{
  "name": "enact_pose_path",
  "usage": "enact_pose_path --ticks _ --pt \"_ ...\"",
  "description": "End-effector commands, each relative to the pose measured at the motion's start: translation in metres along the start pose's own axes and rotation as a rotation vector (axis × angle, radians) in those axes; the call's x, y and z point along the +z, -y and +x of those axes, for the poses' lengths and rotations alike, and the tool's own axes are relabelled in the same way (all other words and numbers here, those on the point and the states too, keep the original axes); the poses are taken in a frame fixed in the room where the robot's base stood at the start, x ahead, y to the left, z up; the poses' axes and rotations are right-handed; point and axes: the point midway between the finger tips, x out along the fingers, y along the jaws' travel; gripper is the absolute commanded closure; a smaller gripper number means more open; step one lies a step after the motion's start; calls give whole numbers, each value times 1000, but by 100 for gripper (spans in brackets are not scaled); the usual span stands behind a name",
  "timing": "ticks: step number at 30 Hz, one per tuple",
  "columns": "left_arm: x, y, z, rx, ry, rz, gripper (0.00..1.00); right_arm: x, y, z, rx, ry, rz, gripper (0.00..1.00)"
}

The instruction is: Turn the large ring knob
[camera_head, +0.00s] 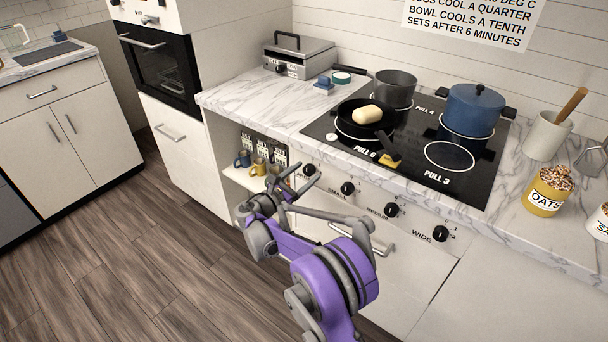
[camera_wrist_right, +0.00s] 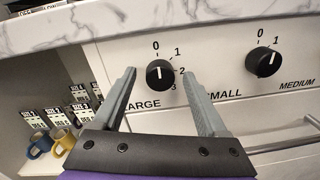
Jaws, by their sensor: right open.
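The large knob (camera_wrist_right: 159,72) is black and round on the white front panel, with "LARGE" printed below it and marks 0, 1, 2, 3 around it. Its white line points up, near 0. In the head view the large knob (camera_head: 309,170) is the leftmost in the row, just by the fingertips. My right gripper (camera_head: 297,178) is open in front of the panel. In the right wrist view the fingers of my right gripper (camera_wrist_right: 160,82) stand on either side of the knob; contact cannot be told. My left gripper is not in view.
The small knob (camera_wrist_right: 263,62) is to the right, then the medium knob (camera_head: 391,209) and the wide knob (camera_head: 440,233). The marble counter edge (camera_wrist_right: 120,22) overhangs above. Left of the panel, an open shelf holds a blue mug (camera_wrist_right: 41,144) and a yellow mug (camera_wrist_right: 63,142). A drawer handle (camera_head: 368,240) sits below.

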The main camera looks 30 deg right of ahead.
Motion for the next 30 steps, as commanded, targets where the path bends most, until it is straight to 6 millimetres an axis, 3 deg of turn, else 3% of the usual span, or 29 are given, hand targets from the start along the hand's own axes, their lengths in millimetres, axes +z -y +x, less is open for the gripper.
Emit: enact_pose_path --ticks 8,21,30 --pt "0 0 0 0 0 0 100 0 0 2 0 0 0 25" --pt "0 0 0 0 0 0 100 0 0 2 0 0 1 100" --pt "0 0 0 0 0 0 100 0 0 2 0 -1 25 100"
